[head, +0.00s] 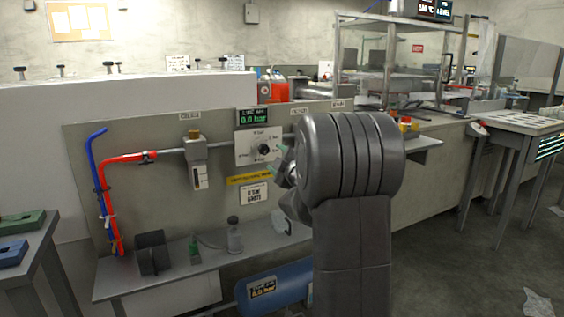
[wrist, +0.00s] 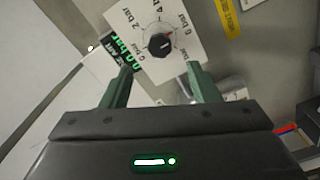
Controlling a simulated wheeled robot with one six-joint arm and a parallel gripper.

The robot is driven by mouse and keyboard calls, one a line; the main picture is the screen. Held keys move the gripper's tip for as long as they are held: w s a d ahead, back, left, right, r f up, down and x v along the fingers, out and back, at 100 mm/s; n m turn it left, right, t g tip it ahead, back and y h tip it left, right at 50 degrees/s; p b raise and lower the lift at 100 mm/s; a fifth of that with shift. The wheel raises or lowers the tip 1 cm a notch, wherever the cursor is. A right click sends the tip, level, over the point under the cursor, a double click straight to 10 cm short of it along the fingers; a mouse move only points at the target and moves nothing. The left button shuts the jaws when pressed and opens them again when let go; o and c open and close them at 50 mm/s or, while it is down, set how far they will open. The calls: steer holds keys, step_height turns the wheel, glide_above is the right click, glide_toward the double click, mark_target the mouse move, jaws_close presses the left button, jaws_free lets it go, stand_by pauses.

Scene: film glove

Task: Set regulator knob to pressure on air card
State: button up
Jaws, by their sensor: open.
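The regulator knob (head: 264,151) is a dark round knob on a white dial plate (head: 245,147) on the grey panel. In the wrist view the knob (wrist: 160,44) sits ahead of my open gripper (wrist: 159,75), between and beyond the two green fingers, apart from them. The dial plate (wrist: 187,22) carries bar marks. A display (head: 253,115) above the knob reads 0.0 bar in green. A white card (head: 254,193) with black print is on the panel below a yellow label; I cannot tell its pressure value. My arm hides the panel right of the knob.
A red and blue hose (head: 103,180) hangs at the panel's left. A gauge block (head: 195,160) sits on the pipe left of the dial. A shelf below holds a dark bin (head: 152,253) and bottles. A blue tank (head: 275,288) lies underneath.

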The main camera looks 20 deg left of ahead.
mark_target(265, 150)
steer(key=shift+v, duration=1.5)
steer(key=shift+a, duration=0.1)
steer(key=b+x, duration=0.1)
steer(key=x, duration=1.2)
steer(key=shift+w+a, duration=0.2)
steer(key=shift+w, duration=0.15)
